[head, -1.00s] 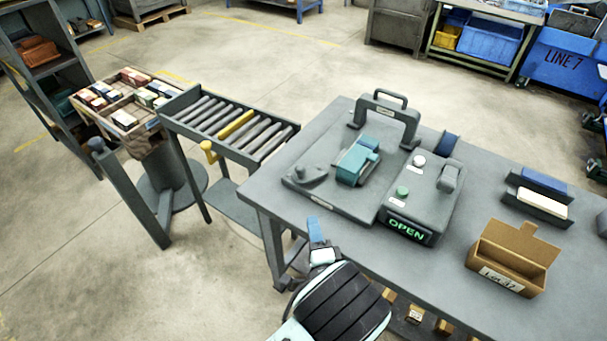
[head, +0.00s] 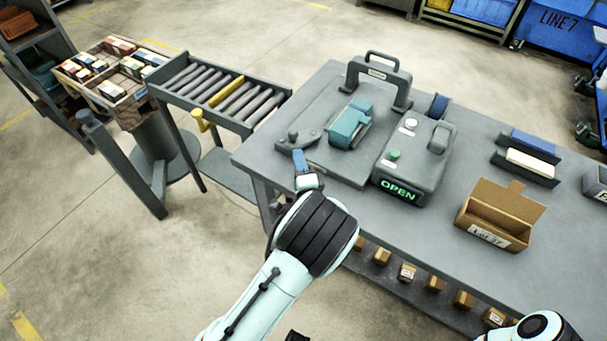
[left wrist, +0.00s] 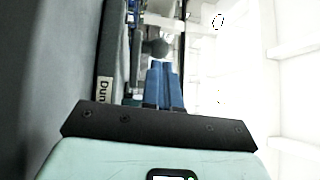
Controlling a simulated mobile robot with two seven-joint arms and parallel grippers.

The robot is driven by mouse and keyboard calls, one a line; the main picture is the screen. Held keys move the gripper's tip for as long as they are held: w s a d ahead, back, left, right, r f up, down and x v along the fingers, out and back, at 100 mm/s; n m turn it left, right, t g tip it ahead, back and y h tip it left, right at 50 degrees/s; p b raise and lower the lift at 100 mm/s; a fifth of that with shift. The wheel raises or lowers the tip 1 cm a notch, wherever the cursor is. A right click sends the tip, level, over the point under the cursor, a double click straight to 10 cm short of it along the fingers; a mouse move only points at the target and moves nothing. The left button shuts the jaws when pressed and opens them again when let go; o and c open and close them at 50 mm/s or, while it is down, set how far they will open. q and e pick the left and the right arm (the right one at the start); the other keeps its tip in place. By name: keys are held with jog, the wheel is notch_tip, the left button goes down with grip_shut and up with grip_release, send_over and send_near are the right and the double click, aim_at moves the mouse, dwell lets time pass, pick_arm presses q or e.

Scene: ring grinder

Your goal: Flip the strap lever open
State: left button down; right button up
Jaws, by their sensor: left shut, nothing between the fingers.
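A flat grey lever-like part with a dark round knob (head: 293,137) sits at the left end of the fixture plate (head: 352,172). I cannot tell for certain that it is the strap lever. A teal block-shaped part (head: 348,125) sits in the middle of the plate. My left gripper (head: 299,155), with blue fingers, is shut and empty at the table's front edge, just short of the knob. In the left wrist view the closed blue fingers (left wrist: 165,83) point at a dark round knob (left wrist: 156,47); contact cannot be told. My right gripper is out of view.
A grey handle arch (head: 376,80) stands behind the teal part. A control box with a lit OPEN sign (head: 398,191) is to the right. An open cardboard box (head: 497,215) stands further right. A roller stand (head: 220,95) is left of the table (head: 440,245).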

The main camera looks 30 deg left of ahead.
aim_at(291, 139)
pick_arm(q)
jog(key=shift+x, duration=2.15)
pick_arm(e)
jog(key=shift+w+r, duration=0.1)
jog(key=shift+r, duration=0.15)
pick_arm(q)
jog(key=shift+a+t+h, duration=0.15)
jog(key=shift+t+h, duration=0.15)
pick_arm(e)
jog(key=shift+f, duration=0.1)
